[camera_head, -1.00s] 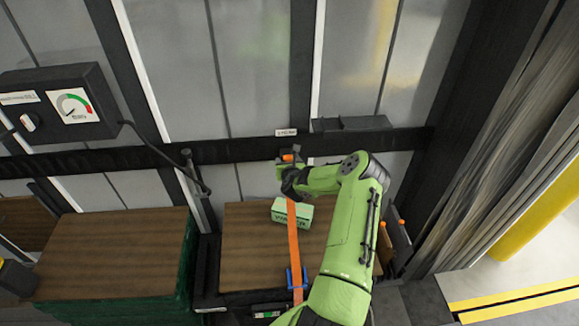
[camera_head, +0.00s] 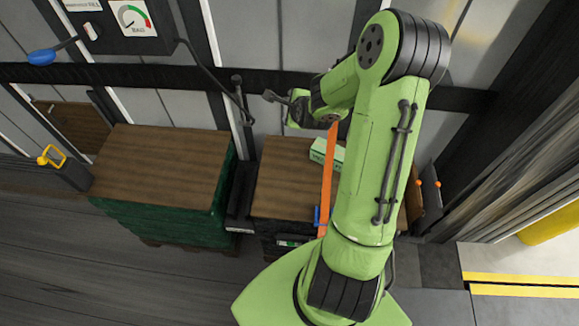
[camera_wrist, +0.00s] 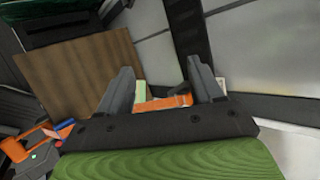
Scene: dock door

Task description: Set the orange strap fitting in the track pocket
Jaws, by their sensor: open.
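My gripper (camera_head: 270,97) is at upper left of my arm in the head view, in front of the wall, left of the orange strap's upper end. In the wrist view its two grey fingers (camera_wrist: 162,82) are spread apart. The orange strap (camera_head: 327,180) rises from the crate area and passes behind my arm. A short orange piece (camera_wrist: 160,103) with a dark end shows between and beyond the fingers; I cannot tell if this is the fitting. The black track (camera_head: 180,76) runs across the wall and also shows in the wrist view (camera_wrist: 188,35). Its pocket is not distinguishable.
A pale green box (camera_head: 325,150) sits on the wooden-topped crate (camera_head: 275,185) by the strap. Another crate (camera_head: 160,165) stands to the left. A gauge box (camera_head: 135,20) with a hanging cable is on the wall. A grey curtain (camera_head: 520,170) hangs at right.

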